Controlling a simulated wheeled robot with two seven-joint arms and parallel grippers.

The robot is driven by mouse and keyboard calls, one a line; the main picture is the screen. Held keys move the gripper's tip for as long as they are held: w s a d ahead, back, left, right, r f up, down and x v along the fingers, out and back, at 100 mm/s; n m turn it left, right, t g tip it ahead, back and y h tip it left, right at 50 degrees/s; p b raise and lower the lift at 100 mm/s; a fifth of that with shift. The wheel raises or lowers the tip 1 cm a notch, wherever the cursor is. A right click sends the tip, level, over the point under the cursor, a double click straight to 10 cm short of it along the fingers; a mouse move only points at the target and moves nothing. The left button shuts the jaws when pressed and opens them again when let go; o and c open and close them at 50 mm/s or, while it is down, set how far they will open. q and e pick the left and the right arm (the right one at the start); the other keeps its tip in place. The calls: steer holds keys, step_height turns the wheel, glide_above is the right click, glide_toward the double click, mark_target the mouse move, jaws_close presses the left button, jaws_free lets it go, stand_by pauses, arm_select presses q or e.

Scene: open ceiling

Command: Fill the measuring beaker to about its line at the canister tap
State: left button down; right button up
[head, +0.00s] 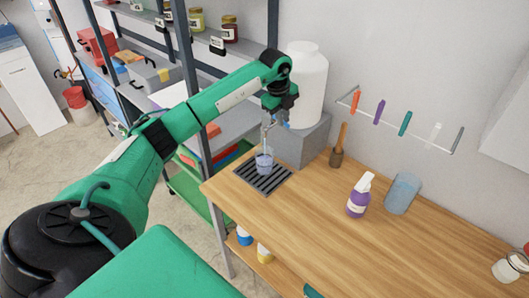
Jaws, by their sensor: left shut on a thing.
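The white canister (307,85) stands on a grey block at the back of the wooden counter. Its tap (267,127) points down over a dark drain grate (248,179). The small measuring beaker (264,163) stands upright on the grate under the tap. It looks bluish, but its line and liquid level are too small to read. My left gripper (281,116) is at the tap, above the beaker, and shut on what appears to be the blue tap handle; the gripper itself partly hides it. My right gripper is not in view.
A wooden-handled brush (339,147) stands beside the block. Tools hang on a wall rail (399,129). A shelf rack rises behind my left arm. The front counter is clear.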

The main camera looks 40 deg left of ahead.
arm_select(q)
steer(key=shift+w+d+n, duration=0.15)
steer(key=shift+w+n, duration=0.25)
steer(key=shift+n, duration=0.6)
steer(key=shift+n+y, duration=0.3)
steer(key=shift+w+r+p, duration=0.1)
steer(key=shift+p, duration=0.2)
steer(key=c, duration=1.5)
jaws_free()
steer(key=shift+o, duration=0.8)
steer(key=shift+w, duration=0.2)
steer(key=shift+s, duration=0.1)
